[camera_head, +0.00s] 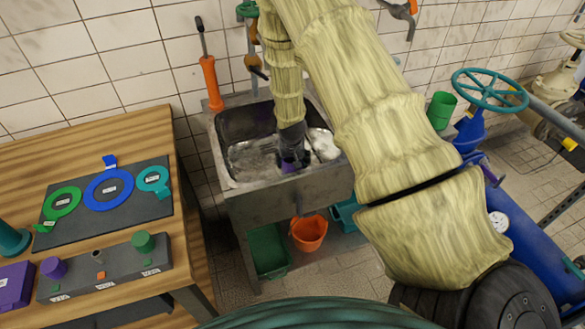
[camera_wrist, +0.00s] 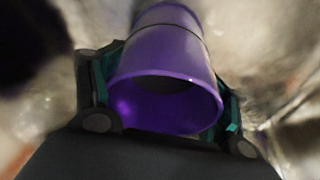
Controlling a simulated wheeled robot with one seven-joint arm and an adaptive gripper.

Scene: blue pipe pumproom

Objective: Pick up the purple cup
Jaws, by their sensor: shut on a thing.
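The purple cup (camera_wrist: 168,65) fills the middle of the wrist view, its open mouth facing the camera. My gripper (camera_wrist: 165,110) has one finger on each side of the cup and is shut on it. In the head view my gripper (camera_head: 292,160) reaches down into the metal sink (camera_head: 235,189), and only a small purple part of the cup (camera_head: 289,167) shows beside it. My arm and gripper hide most of the cup there. I cannot tell whether the cup touches the sink bottom.
A wooden table (camera_head: 95,140) with rings on a dark mat stands left. An orange-handled tool (camera_head: 210,82) is at the sink's back left corner. An orange bucket (camera_head: 308,233) and a green bin (camera_head: 267,250) sit below the sink. A teal valve wheel (camera_head: 489,90) is at right.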

